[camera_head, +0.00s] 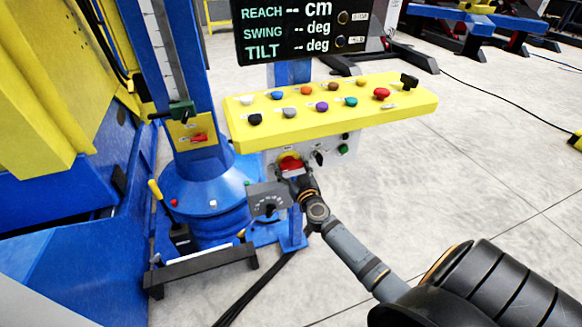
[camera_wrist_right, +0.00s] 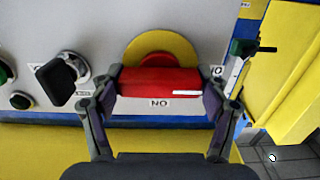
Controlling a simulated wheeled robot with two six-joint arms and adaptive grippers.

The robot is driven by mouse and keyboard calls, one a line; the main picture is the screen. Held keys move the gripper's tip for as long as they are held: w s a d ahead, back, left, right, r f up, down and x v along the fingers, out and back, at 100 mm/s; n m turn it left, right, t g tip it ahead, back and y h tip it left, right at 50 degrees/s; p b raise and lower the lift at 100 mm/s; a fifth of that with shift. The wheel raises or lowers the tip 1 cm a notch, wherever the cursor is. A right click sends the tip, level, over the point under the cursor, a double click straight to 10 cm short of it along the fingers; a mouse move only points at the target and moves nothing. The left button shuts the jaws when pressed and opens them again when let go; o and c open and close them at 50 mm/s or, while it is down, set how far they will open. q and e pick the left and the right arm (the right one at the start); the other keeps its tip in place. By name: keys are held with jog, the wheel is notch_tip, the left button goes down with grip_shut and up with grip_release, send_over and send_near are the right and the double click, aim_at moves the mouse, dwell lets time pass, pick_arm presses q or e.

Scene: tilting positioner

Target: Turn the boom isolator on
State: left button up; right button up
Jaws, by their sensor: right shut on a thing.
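A red rotary handle (camera_head: 290,163) on a yellow disc is on the grey front face below the yellow button panel. In the right wrist view the red handle (camera_wrist_right: 158,81) lies crosswise in front of the yellow disc (camera_wrist_right: 150,46). That view is upside down: the ON label reads "NO" below the handle, and an "O" is at its right. My right gripper (camera_wrist_right: 160,88) is shut on the handle's two ends; it also shows in the head view (camera_head: 302,182). A second red switch (camera_head: 199,137) is on a yellow plate on the blue column. Which switch is labelled boom isolator is unreadable. My left gripper is out of view.
The yellow panel (camera_head: 330,108) with several coloured buttons overhangs the handle. A black selector knob (camera_wrist_right: 62,78) and green buttons are beside it. A grey dial plate (camera_head: 268,200) stands close to the gripper. Floor at the right is mostly clear.

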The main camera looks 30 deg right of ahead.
jog(key=shift+m, duration=0.3)
jog(key=m+p, duration=0.1)
jog(key=m, duration=0.2)
jog(key=shift+p, duration=0.4)
jog(key=m+p, duration=0.1)
jog(key=m, duration=0.3)
jog(key=shift+m, duration=0.3)
jog(key=m, duration=0.4)
jog(key=shift+f+m, duration=0.1)
jog(key=shift+m, duration=0.2)
jog(key=m, duration=0.4)
jog(key=shift+m, duration=0.7)
jog(key=o, duration=1.1)
jog(key=shift+o, duration=0.2)
jog(key=shift+s, duration=0.1)
